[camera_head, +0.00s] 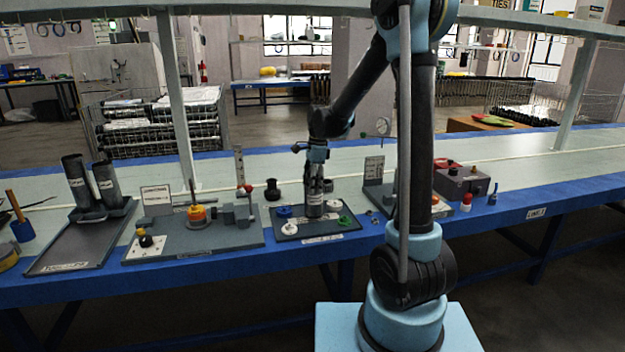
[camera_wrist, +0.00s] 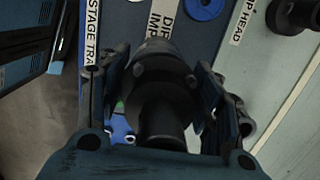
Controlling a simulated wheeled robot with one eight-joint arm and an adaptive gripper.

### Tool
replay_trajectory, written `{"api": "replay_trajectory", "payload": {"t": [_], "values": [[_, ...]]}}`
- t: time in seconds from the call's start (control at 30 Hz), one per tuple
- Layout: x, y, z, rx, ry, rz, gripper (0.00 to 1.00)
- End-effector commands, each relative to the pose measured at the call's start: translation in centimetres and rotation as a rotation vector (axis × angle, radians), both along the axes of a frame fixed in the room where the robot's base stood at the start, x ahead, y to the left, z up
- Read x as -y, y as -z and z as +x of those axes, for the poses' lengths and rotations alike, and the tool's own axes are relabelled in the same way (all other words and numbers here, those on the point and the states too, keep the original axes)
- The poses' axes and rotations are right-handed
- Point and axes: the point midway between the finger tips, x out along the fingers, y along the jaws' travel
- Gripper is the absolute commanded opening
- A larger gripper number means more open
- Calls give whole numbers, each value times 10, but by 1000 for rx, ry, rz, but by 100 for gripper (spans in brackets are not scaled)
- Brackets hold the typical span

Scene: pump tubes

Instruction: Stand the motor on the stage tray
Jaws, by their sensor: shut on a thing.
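The motor (camera_head: 315,200) is a dark grey upright cylinder with a pale label, in the middle of the head view. My gripper (camera_head: 316,168) points down and is shut around its upper part. In the wrist view the motor (camera_wrist: 160,85) sits between both fingers of my gripper (camera_wrist: 160,105). The stage tray (camera_head: 338,238) is a dark flat tray below the motor. The motor's lower end is over or on the tray; I cannot tell whether it touches. The tray also shows in the wrist view (camera_wrist: 130,25), with its label partly cut off.
On the tray are a blue disc (camera_head: 284,212), a white disc (camera_head: 289,229) and a green part (camera_head: 345,220). A black part (camera_head: 272,190) stands behind it. A fixture board (camera_head: 195,238) lies left, a gauge stand (camera_head: 376,185) right. My arm hides some bench.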

Motion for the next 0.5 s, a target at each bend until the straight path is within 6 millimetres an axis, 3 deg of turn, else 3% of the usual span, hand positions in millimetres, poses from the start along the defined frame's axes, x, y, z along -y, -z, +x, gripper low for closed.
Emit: {"api": "replay_trajectory", "payload": {"t": [0.2, 0.5], "values": [[0, 13, 0, 0, 0, 0, 0], [0, 13, 0, 0, 0, 0, 0]]}}
